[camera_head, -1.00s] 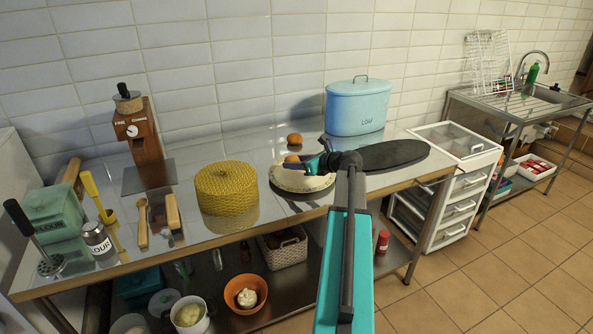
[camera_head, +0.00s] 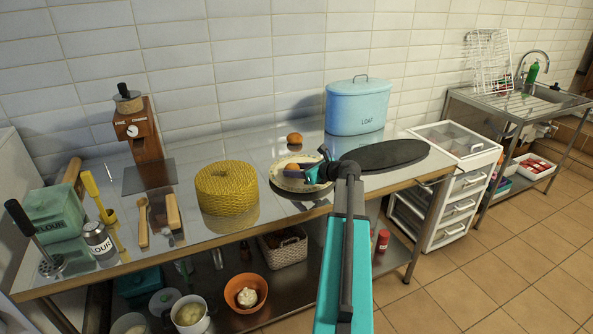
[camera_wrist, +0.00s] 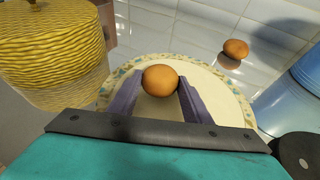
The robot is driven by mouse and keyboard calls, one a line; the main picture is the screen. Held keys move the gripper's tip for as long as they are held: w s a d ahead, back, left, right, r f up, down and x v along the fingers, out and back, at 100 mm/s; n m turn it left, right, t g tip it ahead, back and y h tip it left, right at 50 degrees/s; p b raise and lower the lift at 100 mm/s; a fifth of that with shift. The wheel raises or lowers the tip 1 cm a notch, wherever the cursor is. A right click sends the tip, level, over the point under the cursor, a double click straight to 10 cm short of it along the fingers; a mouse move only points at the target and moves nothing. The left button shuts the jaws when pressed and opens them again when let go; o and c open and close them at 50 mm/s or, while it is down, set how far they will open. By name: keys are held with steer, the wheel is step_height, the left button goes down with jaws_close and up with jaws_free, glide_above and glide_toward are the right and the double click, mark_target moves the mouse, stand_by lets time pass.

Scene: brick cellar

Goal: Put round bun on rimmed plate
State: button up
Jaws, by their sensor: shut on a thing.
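My gripper (camera_wrist: 160,100) is shut on a round brown bun (camera_wrist: 160,80), which sits between its two fingers in the wrist view. The rimmed plate (camera_wrist: 216,86), cream with a patterned rim, is directly behind the bun in that view.
A yellow woven container (camera_head: 226,188) stands left of the plate. A blue lidded loaf bin (camera_head: 357,108) stands behind, at right. A dark oval board (camera_head: 390,155) lies right of the plate. Flour tins and tools fill the table's left end.

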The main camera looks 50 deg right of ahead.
steer(key=shift+f, duration=0.1)
steer(key=o, duration=1)
steer(key=shift+o, duration=0.2)
steer(key=b+v, duration=0.1)
steer(key=v, duration=1.1)
steer(key=shift+r, duration=0.2)
